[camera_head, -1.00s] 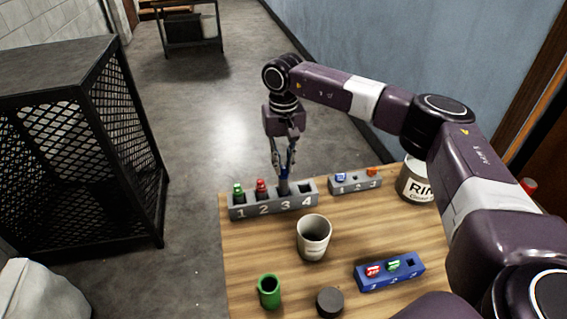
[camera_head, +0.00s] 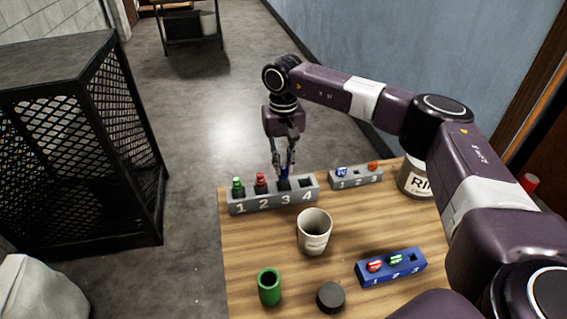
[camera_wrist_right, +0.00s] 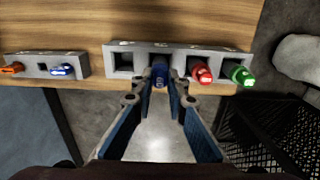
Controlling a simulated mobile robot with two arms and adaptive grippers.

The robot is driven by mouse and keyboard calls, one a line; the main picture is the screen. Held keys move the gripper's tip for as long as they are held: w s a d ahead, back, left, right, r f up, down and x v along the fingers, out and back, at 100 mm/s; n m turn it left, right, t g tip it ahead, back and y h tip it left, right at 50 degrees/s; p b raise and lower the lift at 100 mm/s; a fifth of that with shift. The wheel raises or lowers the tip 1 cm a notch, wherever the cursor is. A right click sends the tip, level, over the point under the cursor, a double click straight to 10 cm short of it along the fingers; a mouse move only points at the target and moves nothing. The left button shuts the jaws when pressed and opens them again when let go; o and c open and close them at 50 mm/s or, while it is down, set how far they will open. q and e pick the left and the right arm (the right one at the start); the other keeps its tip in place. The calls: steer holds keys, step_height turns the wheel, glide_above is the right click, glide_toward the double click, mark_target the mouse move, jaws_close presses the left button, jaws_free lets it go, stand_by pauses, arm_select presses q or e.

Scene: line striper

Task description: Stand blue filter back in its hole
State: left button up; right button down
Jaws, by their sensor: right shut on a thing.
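The blue filter (camera_head: 284,173) is upright at the hole marked 3 of the grey four-hole rack (camera_head: 237,209). It also shows in the right wrist view (camera_wrist_right: 159,72), with its lower part hidden in or behind the rack. My right gripper (camera_head: 285,168) points down over that hole and is shut on the filter's upper part. I cannot tell how deep the filter sits. A green filter (camera_head: 238,187) stands in hole 1 and a red one (camera_head: 261,183) in hole 2. Hole 4 (camera_wrist_right: 123,62) is empty. My left gripper is not in view.
A smaller grey rack (camera_head: 345,184) stands right of the four-hole rack. A beige cup (camera_head: 314,233), a green cup (camera_head: 269,289), a black round piece (camera_head: 330,297), a blue rack (camera_head: 387,275) and a labelled can (camera_head: 414,180) share the wooden table. Bare wood lies between them.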

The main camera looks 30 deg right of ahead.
steer(key=shift+f+b, duration=0.5)
steer(key=shift+f, duration=0.2)
stand_by(0.3)
steer(key=c, duration=1.5)
jaws_free()
steer(key=shift+r, duration=0.1)
steer(key=shift+r+p, duration=2.1)
steer(key=shift+r, duration=1.4)
